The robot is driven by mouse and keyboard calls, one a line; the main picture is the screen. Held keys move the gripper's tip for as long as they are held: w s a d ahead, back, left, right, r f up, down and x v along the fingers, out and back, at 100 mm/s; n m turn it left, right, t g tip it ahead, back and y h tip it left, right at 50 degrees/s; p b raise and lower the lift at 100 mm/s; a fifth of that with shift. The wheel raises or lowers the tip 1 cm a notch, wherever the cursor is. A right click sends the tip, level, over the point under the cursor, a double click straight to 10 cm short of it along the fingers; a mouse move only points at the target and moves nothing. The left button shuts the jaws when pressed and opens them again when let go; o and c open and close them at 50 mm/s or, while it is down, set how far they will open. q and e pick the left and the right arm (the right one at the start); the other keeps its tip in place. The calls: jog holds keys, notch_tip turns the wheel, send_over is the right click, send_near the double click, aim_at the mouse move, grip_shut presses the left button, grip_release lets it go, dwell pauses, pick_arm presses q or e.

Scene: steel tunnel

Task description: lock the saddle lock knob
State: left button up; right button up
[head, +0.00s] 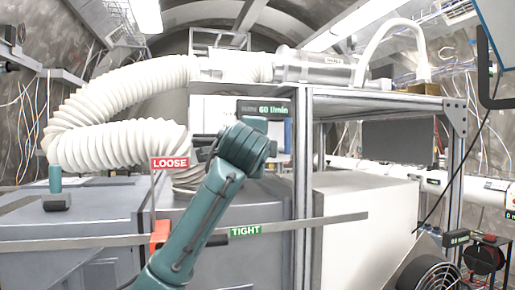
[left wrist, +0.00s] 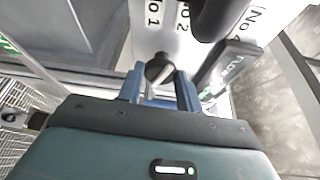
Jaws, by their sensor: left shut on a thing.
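In the left wrist view, the two blue fingers of my left gripper (left wrist: 160,85) are shut on a dark round knob (left wrist: 159,68), in front of a white panel marked No 1 and No 2. In the head view my left arm reaches up from the bottom, and its wrist hides the fingers and that knob. An orange-red block (head: 160,235) sits on the long grey rail (head: 320,222). A black piece (head: 217,240) shows beside my arm, next to the green TIGHT sign (head: 245,231). The red LOOSE sign (head: 170,163) stands above the block. My right gripper is not in view.
A display reading 60 l/min (head: 263,108) is just above my wrist. A thick white corrugated hose (head: 115,143) curves at the left. A metal frame post (head: 301,190) stands right of my arm. A white box (head: 370,220) and a fan (head: 430,274) are farther right.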

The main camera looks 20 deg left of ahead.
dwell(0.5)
pick_arm(q)
jog(key=o, duration=1)
jog(key=b+v, duration=0.4)
jog(key=v, duration=0.9)
jog(key=shift+s, duration=0.1)
